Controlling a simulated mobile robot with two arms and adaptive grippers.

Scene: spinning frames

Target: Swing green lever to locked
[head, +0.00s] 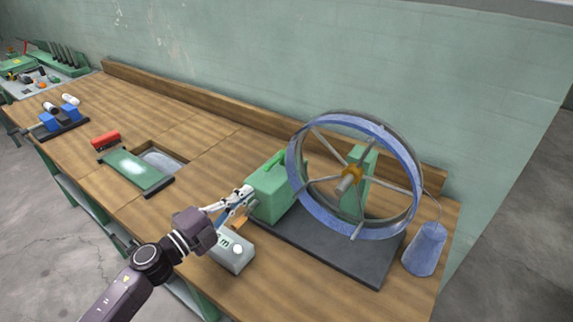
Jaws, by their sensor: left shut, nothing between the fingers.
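A spinning frame stands on the wooden bench at the right, with a large blue-rimmed wheel (416,190) on a dark base plate (345,256). A green box-like housing (270,194) sits at the left end of that plate, beside the wheel. An orange piece (240,222) shows just below the fingers. My right gripper is out of view.
A grey box with a white knob (232,254) sits below my left gripper. A blue-grey cone (425,250) stands right of the wheel.

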